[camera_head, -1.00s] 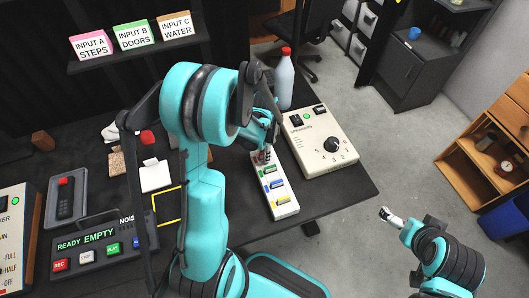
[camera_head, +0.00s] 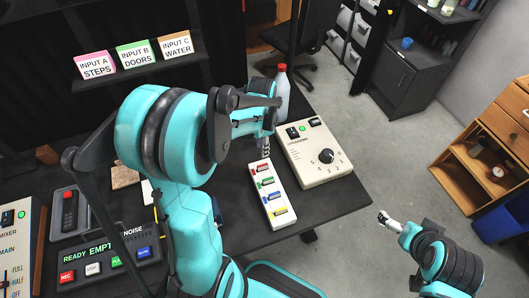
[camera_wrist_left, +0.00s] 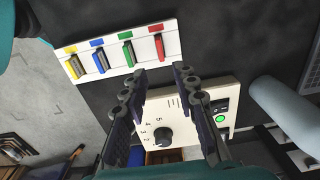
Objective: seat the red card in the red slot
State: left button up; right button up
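The white slot strip (camera_head: 277,218) lies on the dark table, with red, green, blue and yellow slots in a row. A red card (camera_head: 261,168) is at the red slot, at the strip's far end; it also shows in the left wrist view (camera_wrist_left: 159,46). I cannot tell how deep it sits. My left gripper (camera_head: 265,152) is just beyond that end, above the table. In the left wrist view its fingers (camera_wrist_left: 159,72) are apart with nothing between them. My right gripper (camera_head: 388,217) is off to the right over the floor, too small to read.
A cream box with a dial (camera_head: 308,165) stands close right of the strip. A white bottle with a red cap (camera_head: 281,90) is behind. A black panel with buttons (camera_head: 107,263) is at the left. The table's right edge is near the strip.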

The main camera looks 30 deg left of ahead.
pick_arm(q)
jog(key=s+d+r+n+t, duration=0.7)
jog(key=s+d+r+n, duration=0.1)
jog(key=s+d+r, duration=0.2)
jog(key=shift+s+d+r, duration=0.25)
jog(key=shift+s+r, duration=0.25)
jog(key=shift+r, duration=0.05)
